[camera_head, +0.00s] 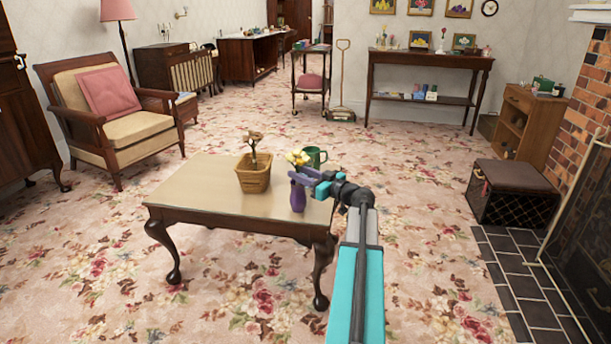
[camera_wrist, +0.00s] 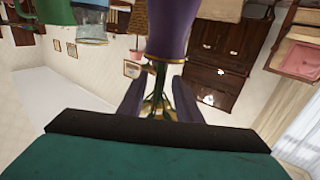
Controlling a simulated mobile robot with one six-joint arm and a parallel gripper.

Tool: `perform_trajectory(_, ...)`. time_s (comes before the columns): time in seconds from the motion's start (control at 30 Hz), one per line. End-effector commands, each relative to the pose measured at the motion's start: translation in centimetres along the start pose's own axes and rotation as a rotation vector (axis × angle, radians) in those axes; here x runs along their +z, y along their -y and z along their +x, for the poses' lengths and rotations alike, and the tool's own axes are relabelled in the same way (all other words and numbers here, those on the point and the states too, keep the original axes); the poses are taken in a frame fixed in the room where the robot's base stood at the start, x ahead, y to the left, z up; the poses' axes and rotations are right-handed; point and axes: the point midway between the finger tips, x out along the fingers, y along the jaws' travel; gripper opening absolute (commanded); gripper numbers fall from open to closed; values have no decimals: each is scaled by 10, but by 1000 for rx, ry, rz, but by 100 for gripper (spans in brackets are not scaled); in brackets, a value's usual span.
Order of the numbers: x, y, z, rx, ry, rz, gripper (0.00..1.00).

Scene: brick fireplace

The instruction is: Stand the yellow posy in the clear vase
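The yellow posy (camera_head: 298,157) stands in a slim purple vase (camera_head: 298,195) near the right end of the low table (camera_head: 205,195). My gripper (camera_head: 300,175) is at the posy, just above the vase mouth. In the wrist view, which is upside down, the purple vase (camera_wrist: 180,30) has a gold rim, and green stems (camera_wrist: 159,76) come out between my two fingers (camera_wrist: 158,90). The fingers are apart, with gaps beside the stems. A clear glass vessel (camera_wrist: 91,25), seemingly the clear vase, shows beside the purple vase. I cannot make it out in the head view.
A green mug (camera_head: 315,157) stands behind the posy on the table. A wicker basket (camera_head: 253,180) with a dried flower is to the left. The table's left part is bare. An armchair (camera_head: 125,135) stands behind left, and a dark hamper (camera_head: 512,192) at right.

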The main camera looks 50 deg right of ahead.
Motion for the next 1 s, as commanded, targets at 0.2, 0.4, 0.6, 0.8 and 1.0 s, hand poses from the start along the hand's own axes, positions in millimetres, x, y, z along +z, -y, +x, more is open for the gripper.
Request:
perform_trajectory(0.2,0,1,0,-1,0,0,0)
perform_trajectory(0.4,-1,1,0,-1,0,0,0)
perform_trajectory(0.6,-7,1,0,-1,0,0,0)
perform_trajectory(0.8,-15,0,0,-1,0,-1,0)
perform_trajectory(1.0,-23,1,0,-1,0,-1,0)
